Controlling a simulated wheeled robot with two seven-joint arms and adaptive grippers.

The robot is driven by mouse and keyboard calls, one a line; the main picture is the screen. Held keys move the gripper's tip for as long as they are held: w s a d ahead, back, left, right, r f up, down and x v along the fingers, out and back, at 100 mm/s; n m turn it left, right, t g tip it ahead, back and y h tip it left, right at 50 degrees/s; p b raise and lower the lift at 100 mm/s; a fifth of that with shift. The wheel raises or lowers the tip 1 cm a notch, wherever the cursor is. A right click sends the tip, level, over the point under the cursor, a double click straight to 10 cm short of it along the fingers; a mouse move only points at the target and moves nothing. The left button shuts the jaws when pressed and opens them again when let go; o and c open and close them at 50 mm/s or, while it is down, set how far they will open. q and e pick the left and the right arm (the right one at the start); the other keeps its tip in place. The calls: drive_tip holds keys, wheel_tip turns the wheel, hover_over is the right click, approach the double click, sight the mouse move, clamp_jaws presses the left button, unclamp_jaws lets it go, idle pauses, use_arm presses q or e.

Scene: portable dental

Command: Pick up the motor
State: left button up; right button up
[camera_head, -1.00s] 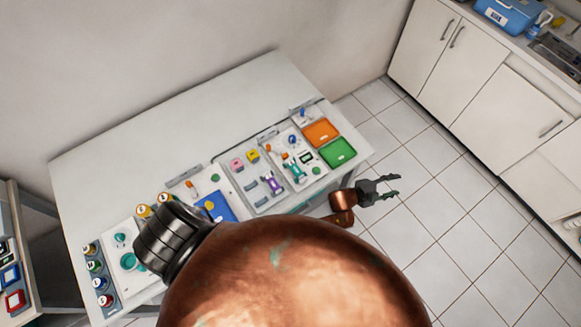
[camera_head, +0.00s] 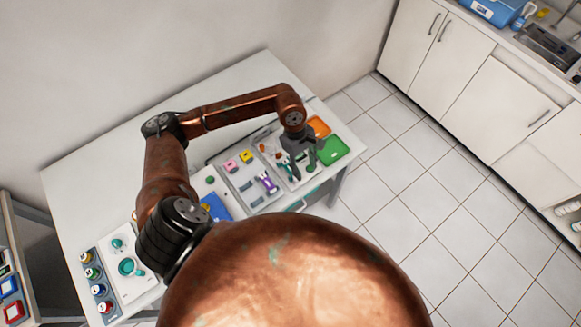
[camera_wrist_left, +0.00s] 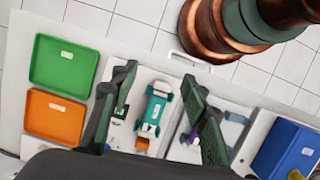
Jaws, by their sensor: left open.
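My left gripper (camera_head: 300,163) is open above the right part of the table in the head view. In the left wrist view its two dark green fingers (camera_wrist_left: 159,74) stand wide apart. A teal and white device (camera_wrist_left: 153,115), which may be the motor, lies lengthwise between the fingers in that view. It appears to lie on the tray below, and I cannot tell the height of the fingers over it. In the head view the gripper mostly hides it. My right gripper is not in view.
A green tray (camera_wrist_left: 64,63) and an orange tray (camera_wrist_left: 53,117) lie beside the device. A purple device (camera_head: 267,183) and pink (camera_head: 231,167) and yellow (camera_head: 246,156) blocks are nearby. A blue box (camera_wrist_left: 289,150) is farther right in the wrist view. The table's back (camera_head: 235,85) is clear.

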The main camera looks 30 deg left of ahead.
sight(289, 167)
use_arm(q)
drive_tip(key=a+y, duration=0.1)
drive_tip(key=a, duration=0.2)
drive_tip(key=a+m+y, duration=0.1)
drive_tip(key=a+y, duration=0.1)
drive_tip(key=a, duration=0.2)
drive_tip(key=shift+w+a+r+t, duration=0.1)
drive_tip(key=shift+w+a+t, duration=0.05)
drive_tip(key=shift+a+t, duration=0.15)
drive_tip(key=f, duration=0.4)
drive_tip(key=d+f+p, duration=0.1)
drive_tip(key=f, duration=0.1)
drive_tip(key=shift+w, duration=0.3)
drive_tip(key=shift+a+f, duration=0.1)
drive_tip(key=shift+f, duration=0.45)
drive_tip(key=shift+c, duration=0.4)
clamp_jaws()
